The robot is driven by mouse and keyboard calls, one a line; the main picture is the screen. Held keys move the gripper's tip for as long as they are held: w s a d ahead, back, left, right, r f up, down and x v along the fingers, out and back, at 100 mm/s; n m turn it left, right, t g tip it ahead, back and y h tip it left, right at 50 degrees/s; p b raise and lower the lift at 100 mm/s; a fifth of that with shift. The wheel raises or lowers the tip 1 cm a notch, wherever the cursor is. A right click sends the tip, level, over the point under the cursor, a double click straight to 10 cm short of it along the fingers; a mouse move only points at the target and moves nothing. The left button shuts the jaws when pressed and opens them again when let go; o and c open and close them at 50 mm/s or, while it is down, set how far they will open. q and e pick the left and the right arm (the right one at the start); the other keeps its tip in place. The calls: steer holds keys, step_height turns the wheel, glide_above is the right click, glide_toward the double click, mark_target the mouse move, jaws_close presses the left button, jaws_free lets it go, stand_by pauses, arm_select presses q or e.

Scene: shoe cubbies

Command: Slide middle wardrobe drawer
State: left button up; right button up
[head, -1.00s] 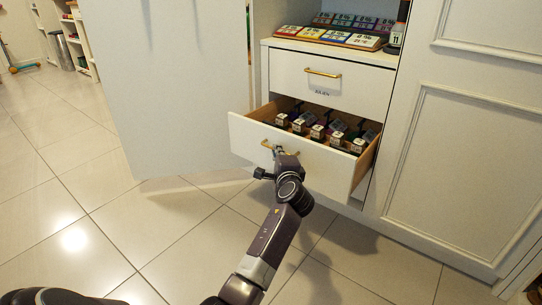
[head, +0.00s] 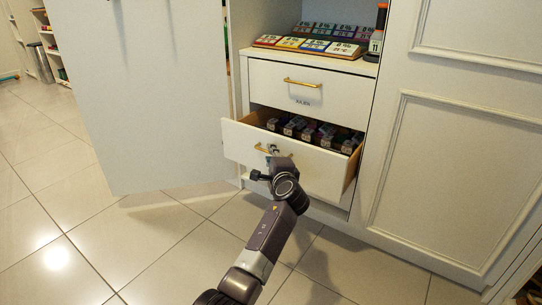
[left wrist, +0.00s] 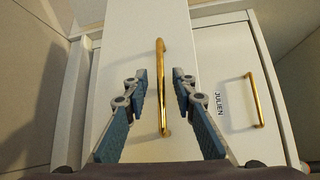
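The middle drawer (head: 318,172), white with a wooden inside, stands partly open below a shut drawer in the wardrobe. Several small labelled items (head: 308,131) lie in it in a row. Its gold bar handle (head: 263,149) also shows upright in the left wrist view (left wrist: 161,75). My left gripper (head: 273,152) is at the drawer front by this handle. In the left wrist view its fingers (left wrist: 161,95) are apart, one on each side of the handle, with gaps visible. My right gripper is out of view.
The shut drawer above (head: 335,92) has a gold handle and a name label. Coloured cards (head: 310,45) and a dark bottle (head: 377,35) sit on the shelf over it. A white door (head: 165,110) stands open at left. The tiled floor (head: 60,210) at left is clear.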

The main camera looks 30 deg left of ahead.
arm_select(q)
steer(key=v, duration=1.2)
stand_by(0.3)
